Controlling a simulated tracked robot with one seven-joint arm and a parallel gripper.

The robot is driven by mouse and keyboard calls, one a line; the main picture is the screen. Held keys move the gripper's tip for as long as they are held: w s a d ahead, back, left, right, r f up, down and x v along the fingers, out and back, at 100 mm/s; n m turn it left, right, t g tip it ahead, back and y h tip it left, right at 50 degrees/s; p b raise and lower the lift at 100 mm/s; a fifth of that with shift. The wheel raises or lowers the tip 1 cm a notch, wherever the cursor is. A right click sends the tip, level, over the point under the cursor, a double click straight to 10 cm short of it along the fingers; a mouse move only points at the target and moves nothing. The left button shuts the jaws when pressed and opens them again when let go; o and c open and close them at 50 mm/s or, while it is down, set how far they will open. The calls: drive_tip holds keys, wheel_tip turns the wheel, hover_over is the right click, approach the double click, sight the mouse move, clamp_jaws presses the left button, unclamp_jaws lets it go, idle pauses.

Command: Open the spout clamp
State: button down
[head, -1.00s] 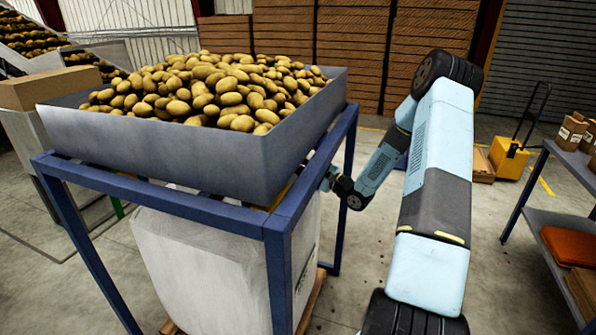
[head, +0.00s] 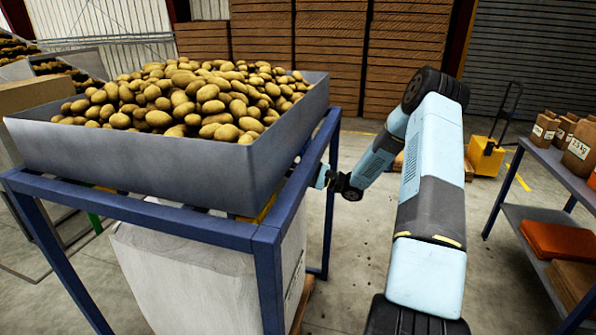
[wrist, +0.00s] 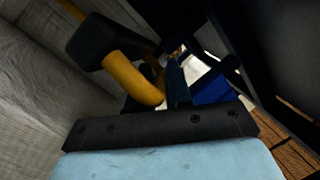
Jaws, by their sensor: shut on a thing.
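The spout clamp shows in the wrist view as a curved yellow lever (wrist: 133,80) with a thick black grip (wrist: 93,42). In the head view only a sliver of yellow (head: 264,207) shows under the hopper's right edge, behind the blue frame. My gripper (wrist: 165,84) is in the wrist view, shut on the yellow lever; its fingers are dark and partly hidden by the lever. In the head view my arm reaches left to the frame, and the fingers are hidden behind it.
A grey hopper (head: 150,155) heaped with potatoes sits on a blue frame (head: 268,280). A white bag (head: 190,265) hangs or stands beneath it. A shelf table (head: 548,215) stands at right, a yellow pallet truck (head: 485,157) behind. Floor between is clear.

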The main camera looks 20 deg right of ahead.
drive_tip(key=shift+d+f, duration=0.1)
drive_tip(key=shift+d, duration=0.1)
drive_tip(key=c, duration=1.4)
unclamp_jaws()
drive_tip(key=shift+w, duration=0.1)
drive_tip(key=v, duration=1.3)
drive_tip(key=shift+s+d, duration=0.25)
drive_tip(key=shift+d, duration=0.1)
